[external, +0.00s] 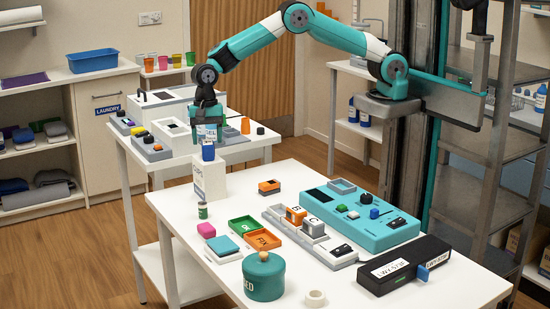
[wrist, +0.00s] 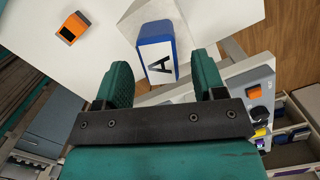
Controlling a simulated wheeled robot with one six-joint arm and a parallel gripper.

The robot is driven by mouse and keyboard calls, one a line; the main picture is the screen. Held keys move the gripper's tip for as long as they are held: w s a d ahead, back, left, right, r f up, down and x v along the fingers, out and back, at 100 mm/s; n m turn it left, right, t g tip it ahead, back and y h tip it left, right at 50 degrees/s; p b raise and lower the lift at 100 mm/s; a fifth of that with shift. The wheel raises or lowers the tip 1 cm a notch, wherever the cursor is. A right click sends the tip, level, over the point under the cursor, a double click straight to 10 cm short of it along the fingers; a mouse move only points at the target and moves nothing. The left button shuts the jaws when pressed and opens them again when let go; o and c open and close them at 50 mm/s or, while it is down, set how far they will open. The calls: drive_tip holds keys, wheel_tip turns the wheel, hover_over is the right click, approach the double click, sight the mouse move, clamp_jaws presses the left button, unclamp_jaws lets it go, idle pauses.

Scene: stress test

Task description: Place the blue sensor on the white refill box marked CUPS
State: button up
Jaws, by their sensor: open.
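The blue sensor (external: 208,152) stands on top of the white box (external: 211,181) at the table's far left corner. The box's side lettering is too small to read surely. In the wrist view the sensor (wrist: 154,48) shows a white label with an A, and the box top (wrist: 146,17) shows beside it. My gripper (external: 208,138) is just above the sensor in the external view. In the wrist view my gripper (wrist: 161,62) is open, with a finger on either side of the sensor and a visible gap at each side. It holds nothing.
A teal panel (external: 345,219), a grey tray (external: 338,256) and a teal pot (external: 263,276) fill much of the table. Another table (external: 262,150) with devices stands behind.

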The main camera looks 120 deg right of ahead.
sight(209, 141)
wheel_tip(209, 141, up, 10)
drive_tip(key=b, duration=0.1)
drive_tip(key=s+a+r+n+y, duration=0.1)
drive_tip(key=s+a+r+n, duration=0.4)
drive_tip(key=a, duration=0.4)
drive_tip(key=s+a+r+n, duration=0.3)
drive_tip(key=s+a+n, duration=0.8)
drive_tip(key=s+n, duration=0.2)
drive_tip(key=s, duration=0.4)
drive_tip(key=s+a+n+y, duration=0.1)
drive_tip(key=s+a+n, duration=0.3)
drive_tip(key=s, duration=0.5)
drive_tip(key=s+a+n+y, duration=0.1)
drive_tip(key=s+a+n, duration=0.3)
drive_tip(key=s+n, duration=0.3)
drive_tip(key=shift+s+a+f+n+g, duration=0.15)
drive_tip(key=shift+s+f+n+g, duration=0.25)
drive_tip(key=shift+s, duration=0.6)
